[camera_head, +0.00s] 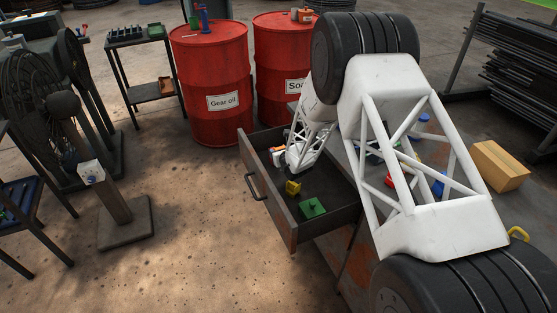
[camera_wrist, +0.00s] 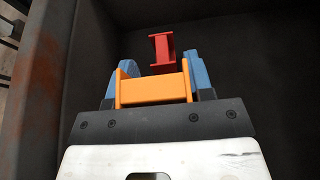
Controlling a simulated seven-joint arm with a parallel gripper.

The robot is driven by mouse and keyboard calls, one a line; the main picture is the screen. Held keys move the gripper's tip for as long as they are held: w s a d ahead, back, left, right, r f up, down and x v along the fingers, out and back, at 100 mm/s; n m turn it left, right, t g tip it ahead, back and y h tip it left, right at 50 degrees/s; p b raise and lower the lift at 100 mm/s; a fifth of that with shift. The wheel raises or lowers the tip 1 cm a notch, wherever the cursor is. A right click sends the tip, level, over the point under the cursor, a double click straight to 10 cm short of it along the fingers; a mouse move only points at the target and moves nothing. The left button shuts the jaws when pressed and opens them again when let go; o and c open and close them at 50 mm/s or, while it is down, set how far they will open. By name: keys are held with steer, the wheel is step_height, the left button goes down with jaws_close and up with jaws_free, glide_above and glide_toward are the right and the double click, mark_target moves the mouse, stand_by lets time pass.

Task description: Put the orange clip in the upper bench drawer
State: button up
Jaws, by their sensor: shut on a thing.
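The orange clip (camera_wrist: 153,90) is held between the two blue fingers of my gripper (camera_wrist: 163,72) in the wrist view. It spans the gap between them, with an end plate near each finger. The bench drawer (camera_head: 274,215) is pulled out in the head view. My gripper is inside its opening, near the far left part, and points down towards the dark drawer floor. A small orange patch shows by the gripper in the head view. Whether the clip touches the floor cannot be told.
A red spool-shaped part (camera_wrist: 163,48) lies just beyond the clip in the drawer. A yellow piece (camera_head: 293,187) and a green block (camera_head: 312,207) lie in the drawer's nearer part. Red drums (camera_head: 210,85) stand behind. My arm covers much of the bench top.

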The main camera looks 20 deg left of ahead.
steer(key=shift+f, duration=1.9)
steer(key=shift+f, duration=0.6)
steer(key=o, duration=0.9)
steer(key=shift+r, duration=0.1)
steer(key=shift+r, duration=0.5)
steer(key=v, duration=1.2)
steer(key=shift+r, duration=0.1)
